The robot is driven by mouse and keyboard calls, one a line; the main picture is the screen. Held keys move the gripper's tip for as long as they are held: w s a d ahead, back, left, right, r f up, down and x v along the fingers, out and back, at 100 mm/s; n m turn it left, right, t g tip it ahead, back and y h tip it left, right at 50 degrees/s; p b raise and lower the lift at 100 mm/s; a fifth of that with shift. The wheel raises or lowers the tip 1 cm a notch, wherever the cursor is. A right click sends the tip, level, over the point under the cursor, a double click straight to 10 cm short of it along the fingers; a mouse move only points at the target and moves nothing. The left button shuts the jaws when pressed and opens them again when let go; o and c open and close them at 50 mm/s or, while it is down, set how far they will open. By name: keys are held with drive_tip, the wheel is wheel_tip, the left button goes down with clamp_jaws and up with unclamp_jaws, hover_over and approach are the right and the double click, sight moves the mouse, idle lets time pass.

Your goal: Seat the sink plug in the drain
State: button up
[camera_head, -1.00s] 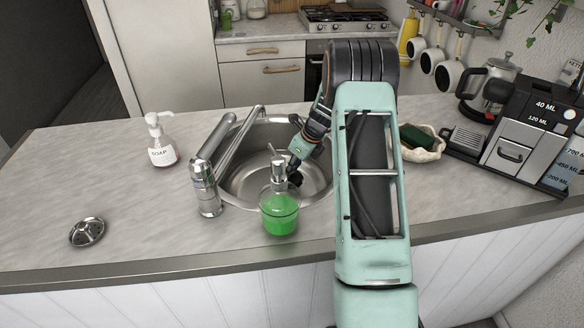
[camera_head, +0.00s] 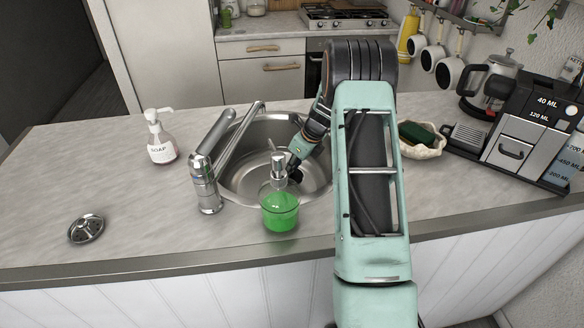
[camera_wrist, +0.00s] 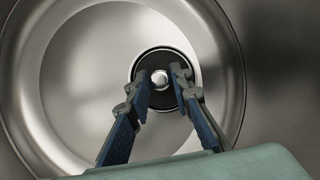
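In the wrist view, a black round plug (camera_wrist: 160,98) with a shiny metal knob lies at the drain (camera_wrist: 195,62), framed by a bright metal ring. It looks roughly centred in the ring, but I cannot tell how deep it sits. My gripper (camera_wrist: 161,74) is open, with one finger on each side of the knob and a visible gap to it. The fingertips overlap the black disc in the picture; I cannot tell whether they touch it. In the head view, my gripper (camera_head: 293,170) reaches down into the steel sink (camera_head: 240,178); the plug is hidden there.
A faucet (camera_head: 206,186) stands at the sink's left. A green soap dispenser (camera_head: 280,212) stands at its front edge. A white soap bottle (camera_head: 161,150) and a metal strainer (camera_head: 86,229) are farther left. A sponge dish (camera_head: 422,151) and a coffee machine (camera_head: 515,135) are right.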

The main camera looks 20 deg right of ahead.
drive_tip(key=o, duration=0.3)
